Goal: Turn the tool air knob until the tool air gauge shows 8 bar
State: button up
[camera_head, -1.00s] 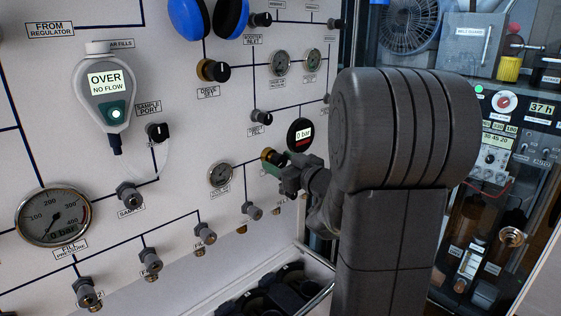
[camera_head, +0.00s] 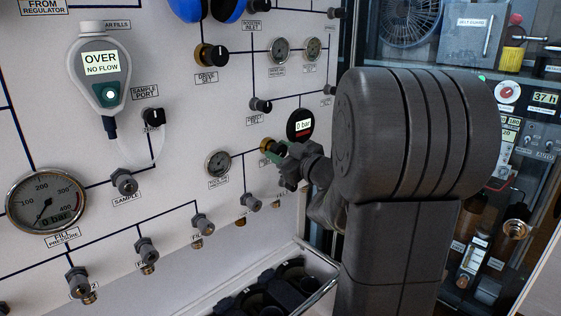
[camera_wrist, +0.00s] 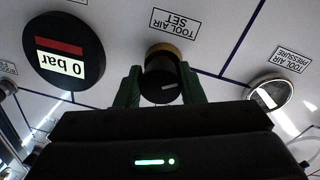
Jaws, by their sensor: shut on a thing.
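The tool air knob (camera_wrist: 161,88), black with a brass collar, sits under the upside-down "TOOL AIR SET" label in the wrist view. In the head view its brass edge (camera_head: 267,145) shows beside the gripper. My gripper (camera_wrist: 163,90) has one green finger on each side of the knob and is shut on it. In the head view my gripper (camera_head: 275,151) reaches the panel there. The round tool air pressure gauge (camera_wrist: 271,95) is right of the knob in the wrist view, foreshortened and glary. It is also in the head view (camera_head: 218,163), too small to read.
A black round display (camera_wrist: 63,53) near the knob shows 0 bar; it is also in the head view (camera_head: 300,125). A fill pressure gauge (camera_head: 46,201) and a handheld meter (camera_head: 102,70) are at left. A bin (camera_head: 315,262) stands below the panel.

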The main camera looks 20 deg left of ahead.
jog(key=shift+f+n+b, duration=0.1)
jog(key=shift+n+b, duration=0.45)
jog(key=shift+n, duration=0.35)
jog(key=o, duration=0.9)
jog(key=shift+s, duration=0.1)
jog(key=shift+o, duration=0.2)
jog(key=v, duration=1.3)
jog(key=shift+s+d, duration=0.15)
jog(key=shift+d, duration=0.2)
jog(key=shift+o, duration=0.3)
dwell(0.4)
